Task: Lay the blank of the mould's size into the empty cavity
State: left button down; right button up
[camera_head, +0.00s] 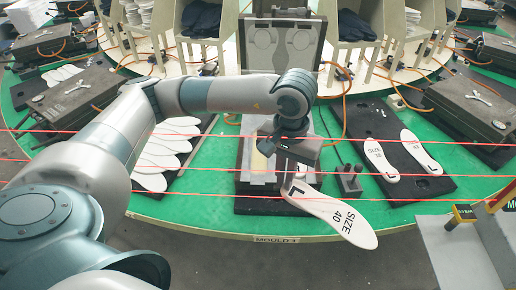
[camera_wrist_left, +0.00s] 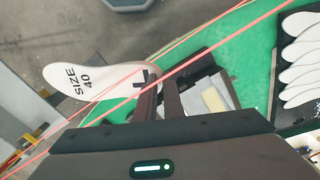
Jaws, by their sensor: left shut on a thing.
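A white insole blank (camera_head: 338,218) marked "SIZE 40" and "L" is held at its heel end by my left gripper (camera_head: 291,178). It sticks out to the lower right, over the carousel's front edge. In the left wrist view the blank (camera_wrist_left: 85,88) points left from the fingers (camera_wrist_left: 158,105), which are closed on it. The open mould (camera_head: 246,160) stands behind and beneath the gripper, its raised lid (camera_head: 282,48) showing two insole outlines. My arm and gripper hide much of the mould's lower half, so I cannot see its cavities clearly. My right gripper is not in view.
Several white blanks (camera_head: 152,160) lie on a dark mat to the left. Two more (camera_head: 379,160) (camera_head: 421,152) lie on a dark mat to the right. A small black block (camera_head: 347,181) stands right of the mould. Closed moulds (camera_head: 78,97) (camera_head: 480,105) stand on both sides. Red beams cross the front.

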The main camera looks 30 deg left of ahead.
pick_arm(q)
jog(key=w+a+f+n+p, duration=0.3)
jog(key=w+a+f+n, duration=0.2)
jog(key=a+n, duration=0.3)
jog(key=w+a+f+n+p, duration=0.4)
jog(key=w+a+n, duration=0.3)
jog(key=n, duration=0.8)
jog(key=shift+a+f, duration=0.4)
jog(key=shift+f, duration=0.1)
jog(key=shift+w, duration=0.1)
